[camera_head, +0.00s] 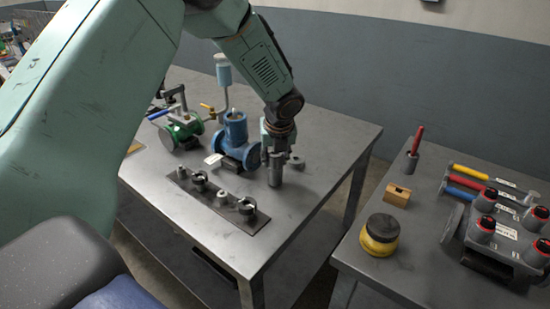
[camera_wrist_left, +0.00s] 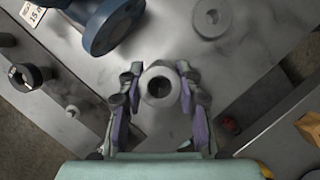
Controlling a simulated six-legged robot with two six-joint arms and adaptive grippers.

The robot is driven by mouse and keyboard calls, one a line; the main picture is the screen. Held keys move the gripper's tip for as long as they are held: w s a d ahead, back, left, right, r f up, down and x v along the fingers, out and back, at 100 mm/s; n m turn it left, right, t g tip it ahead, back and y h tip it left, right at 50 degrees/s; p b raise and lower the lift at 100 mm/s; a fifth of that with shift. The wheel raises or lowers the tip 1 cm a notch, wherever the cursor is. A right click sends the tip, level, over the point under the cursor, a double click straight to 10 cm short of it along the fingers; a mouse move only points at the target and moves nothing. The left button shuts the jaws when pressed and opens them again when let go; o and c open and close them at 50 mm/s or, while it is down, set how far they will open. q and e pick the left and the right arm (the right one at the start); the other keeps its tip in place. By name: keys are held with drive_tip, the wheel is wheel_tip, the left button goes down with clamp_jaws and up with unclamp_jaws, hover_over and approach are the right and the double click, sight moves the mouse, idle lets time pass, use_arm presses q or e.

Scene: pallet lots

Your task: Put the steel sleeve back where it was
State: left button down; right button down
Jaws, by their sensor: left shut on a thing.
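My left gripper (camera_head: 276,148) points down over the right part of the steel table and is shut on the steel sleeve (camera_head: 275,172), a plain grey tube held upright. In the left wrist view the sleeve (camera_wrist_left: 160,86) shows end-on, its round bore between the two fingers of the gripper (camera_wrist_left: 158,95). I cannot tell whether its lower end touches the table. A dark plate (camera_head: 215,207) lies left of the sleeve, with several short posts in a row; two carry dark collars (camera_head: 246,206). My right gripper is not in view.
A grey round part with a hole (camera_wrist_left: 211,17) stands close beyond the sleeve. A blue flanged valve (camera_head: 236,142) and a green valve (camera_head: 183,131) stand to the left. Across a gap, a second table holds a yellow-black round pot (camera_head: 380,235), a wooden block (camera_head: 397,195) and tools.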

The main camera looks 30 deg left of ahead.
use_arm(q)
drive_tip(key=shift+s+d+r, duration=0.1)
drive_tip(key=shift+s+r, duration=0.15)
drive_tip(key=shift+r, duration=0.05)
drive_tip(key=shift+w+f, duration=0.25)
drive_tip(key=shift+f, duration=0.2)
drive_tip(key=shift+s, duration=0.2)
drive_tip(key=shift+f, duration=0.1)
drive_tip(key=shift+f, duration=0.15)
drive_tip(key=c, duration=1.1)
unclamp_jaws()
drive_tip(key=shift+w, duration=0.15)
drive_tip(key=shift+o, duration=1.4)
